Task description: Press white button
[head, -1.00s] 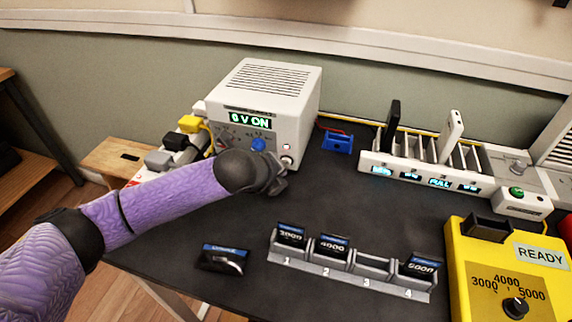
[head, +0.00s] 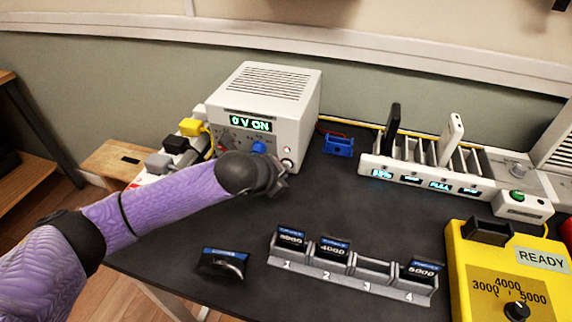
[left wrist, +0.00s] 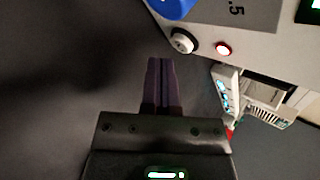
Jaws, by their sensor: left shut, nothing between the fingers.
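The white button (head: 287,163) is on the lower right of the front panel of a white power supply box (head: 265,90). Its display (head: 250,123) reads "0 V ON". In the left wrist view the white button (left wrist: 182,41) is round with a dark ring, beside a red-lit indicator (left wrist: 223,48) and a blue knob (left wrist: 172,8). My left gripper (head: 281,182) is just in front of and below the button in the head view. Its fingers (left wrist: 160,64) are shut and empty, and appear apart from the button. My right gripper is not in view.
A rack of numbered slots (head: 335,279) holds several dark modules, with another module (head: 222,263) beside it. A yellow selector box (head: 485,265) stands at right. A charging rack (head: 425,180) and a blue clip (head: 338,144) are behind. The dark tabletop between is clear.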

